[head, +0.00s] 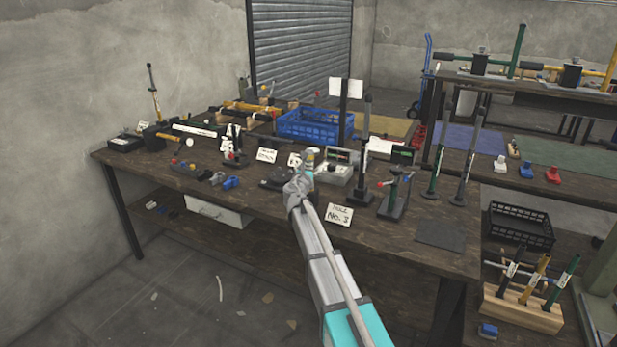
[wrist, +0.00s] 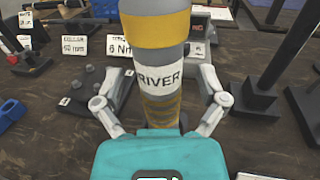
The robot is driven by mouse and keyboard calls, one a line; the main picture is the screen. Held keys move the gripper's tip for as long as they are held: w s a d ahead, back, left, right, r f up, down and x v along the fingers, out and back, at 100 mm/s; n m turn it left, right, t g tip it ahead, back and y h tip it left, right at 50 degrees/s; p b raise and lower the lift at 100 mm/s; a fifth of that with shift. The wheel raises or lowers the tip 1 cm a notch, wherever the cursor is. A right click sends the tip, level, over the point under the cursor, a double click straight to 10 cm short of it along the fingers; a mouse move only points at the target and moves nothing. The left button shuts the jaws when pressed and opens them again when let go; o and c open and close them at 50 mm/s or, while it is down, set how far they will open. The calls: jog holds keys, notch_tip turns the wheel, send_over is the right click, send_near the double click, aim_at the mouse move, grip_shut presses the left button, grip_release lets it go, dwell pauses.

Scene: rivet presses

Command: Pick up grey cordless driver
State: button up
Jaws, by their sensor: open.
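The grey cordless driver (wrist: 160,65) stands out in the wrist view as a thick upright cylinder with grey and orange-yellow bands and a white label reading "RIVER". Its top runs out of the frame and its lower end is hidden behind my teal gripper body. My gripper (wrist: 160,85) is open, with one pale finger on each side of the driver. In the head view my gripper (head: 299,184) is over the bench, largely hiding the driver.
The wooden bench (head: 270,203) is crowded. A "No. 3" card (head: 339,214) lies near the front edge. A dark mat (head: 441,235) at right is bare.

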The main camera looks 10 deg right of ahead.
aim_at(309, 151)
grip_shut()
dwell(0.5)
jog(key=shift+r, duration=0.15)
notch_tip(309, 151, up, 10)
jog(key=p, duration=1)
jog(key=shift+f, duration=0.2)
dwell(0.8)
